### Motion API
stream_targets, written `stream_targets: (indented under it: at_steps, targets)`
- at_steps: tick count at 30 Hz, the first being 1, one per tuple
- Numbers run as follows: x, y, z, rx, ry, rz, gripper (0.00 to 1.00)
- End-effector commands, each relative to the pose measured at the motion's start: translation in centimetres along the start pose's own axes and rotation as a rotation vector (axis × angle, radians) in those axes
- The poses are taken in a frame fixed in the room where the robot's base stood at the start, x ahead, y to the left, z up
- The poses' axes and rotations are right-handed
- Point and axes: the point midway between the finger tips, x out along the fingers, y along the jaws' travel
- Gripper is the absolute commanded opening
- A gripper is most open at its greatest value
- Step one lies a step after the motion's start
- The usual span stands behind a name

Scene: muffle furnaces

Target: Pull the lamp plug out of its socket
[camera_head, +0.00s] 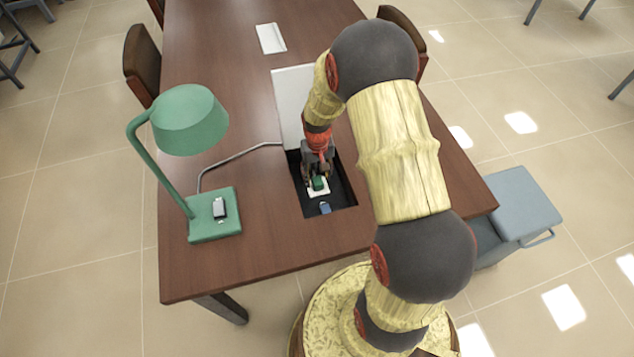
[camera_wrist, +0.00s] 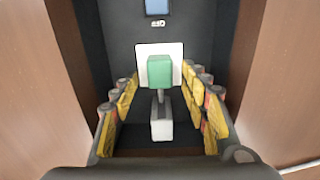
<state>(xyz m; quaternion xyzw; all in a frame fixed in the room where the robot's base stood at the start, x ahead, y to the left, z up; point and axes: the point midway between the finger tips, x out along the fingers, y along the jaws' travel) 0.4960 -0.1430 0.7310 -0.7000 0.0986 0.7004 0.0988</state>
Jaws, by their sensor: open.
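The green lamp plug (camera_wrist: 160,72) sits at a white square socket plate (camera_wrist: 143,50) inside a dark recess in the table. It also shows in the head view (camera_head: 319,184), just below my gripper (camera_head: 317,168). In the wrist view my gripper (camera_wrist: 160,100) is open, with its yellow-padded fingers on either side of the plug and clear space between.
The recess (camera_head: 345,190) has dark walls close around my gripper. A blue item (camera_head: 325,208) lies in it near the socket. A white raised lid (camera_head: 290,95) stands behind it. The brown table (camera_head: 215,75) is otherwise mostly clear, with a white object (camera_head: 270,38) at the back.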

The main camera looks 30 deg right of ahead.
Motion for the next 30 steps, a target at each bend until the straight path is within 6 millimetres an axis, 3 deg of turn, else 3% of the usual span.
stream_targets:
  at_steps: [1,6,15,30]
  targets:
    - [1.2,0.0,0.1,0.000,-0.003,0.000,0.45]
    - [3.0,0.0,0.0,0.000,0.000,0.000,0.45]
    - [3.1,0.0,0.0,0.000,0.000,0.000,0.45]
    - [3.1,0.0,0.0,0.000,0.000,0.000,0.17]
